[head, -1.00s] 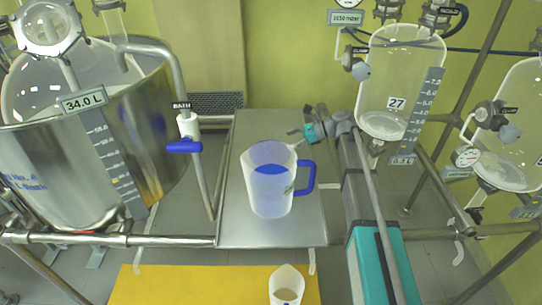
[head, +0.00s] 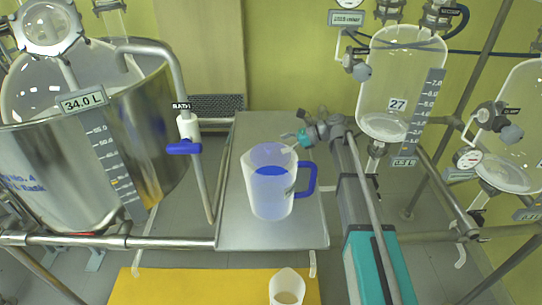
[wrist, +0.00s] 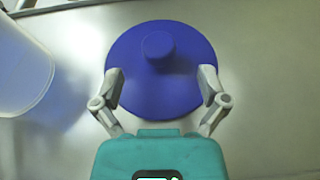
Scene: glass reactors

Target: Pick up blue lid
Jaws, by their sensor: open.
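The blue lid (wrist: 160,85) is a round disc with a short raised knob (wrist: 158,46) at its middle, lying on the grey metal surface in the wrist view. My gripper (wrist: 161,78) is open over the near part of the lid, with one fingertip near each side and the knob farther ahead, between the fingers' lines. The picture does not show whether the fingertips touch the lid.
A clear jug (head: 257,205) with a blue handle and blue contents stands on the metal bench (head: 240,232), left of my gripper in the wrist view. A steel vessel (head: 60,175) stands left, a glass reactor (head: 385,75) right. A small beaker (head: 287,284) is in front.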

